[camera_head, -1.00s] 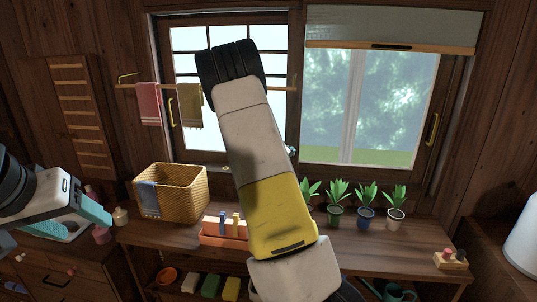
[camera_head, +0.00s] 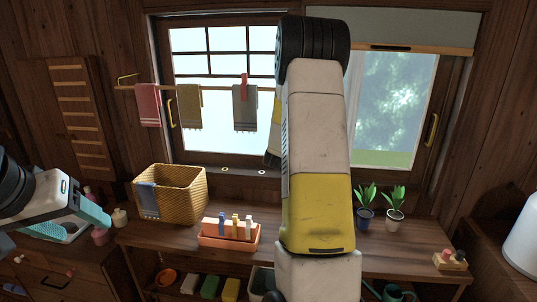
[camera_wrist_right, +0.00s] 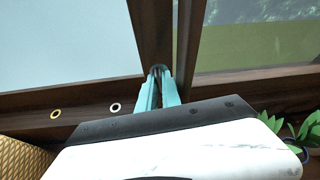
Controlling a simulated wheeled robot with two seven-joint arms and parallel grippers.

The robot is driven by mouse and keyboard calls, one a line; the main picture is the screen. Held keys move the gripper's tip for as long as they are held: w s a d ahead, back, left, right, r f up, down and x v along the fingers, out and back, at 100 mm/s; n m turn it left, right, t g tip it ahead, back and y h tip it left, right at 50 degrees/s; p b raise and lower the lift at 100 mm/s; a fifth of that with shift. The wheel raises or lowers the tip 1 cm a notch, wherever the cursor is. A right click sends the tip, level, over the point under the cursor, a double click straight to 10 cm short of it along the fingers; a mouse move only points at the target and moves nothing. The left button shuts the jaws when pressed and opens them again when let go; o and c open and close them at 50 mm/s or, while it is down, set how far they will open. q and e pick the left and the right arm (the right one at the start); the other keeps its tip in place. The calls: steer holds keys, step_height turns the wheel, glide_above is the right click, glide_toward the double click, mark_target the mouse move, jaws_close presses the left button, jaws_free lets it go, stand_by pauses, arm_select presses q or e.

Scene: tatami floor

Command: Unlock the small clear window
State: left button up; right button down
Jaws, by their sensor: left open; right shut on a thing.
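The window with clear glass (camera_head: 390,110) shows greenery on the right in the head view, with a blind lowered over its top. A paned window (camera_head: 205,100) with pale glass is on the left. In the right wrist view, my right gripper (camera_wrist_right: 160,80) has its teal fingers close together on a small dark latch part (camera_wrist_right: 157,69) at the foot of the frame post between the panes. The fingers hide most of the latch. My right arm hides this spot in the head view. My left gripper (camera_head: 78,222) is open at the far left, away from the windows.
Two rings, yellow (camera_wrist_right: 55,114) and white (camera_wrist_right: 115,107), lie on the sill. The bench (camera_head: 185,236) holds a wicker basket (camera_head: 182,192), an orange box (camera_head: 229,236) and potted plants (camera_head: 366,208). Towels (camera_head: 189,106) hang on a rail before the paned window.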

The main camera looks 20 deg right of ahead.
steer(key=shift+s+m+y, duration=0.1)
steer(key=shift+m+y, duration=0.2)
steer(key=shift+m, duration=0.2)
steer(key=shift+f, duration=0.1)
steer(key=c, duration=1.5)
jaws_free()
steer(key=shift+c, duration=0.2)
steer(key=shift+d, duration=0.1)
steer(key=shift+d, duration=0.1)
steer(key=shift+r, duration=0.2)
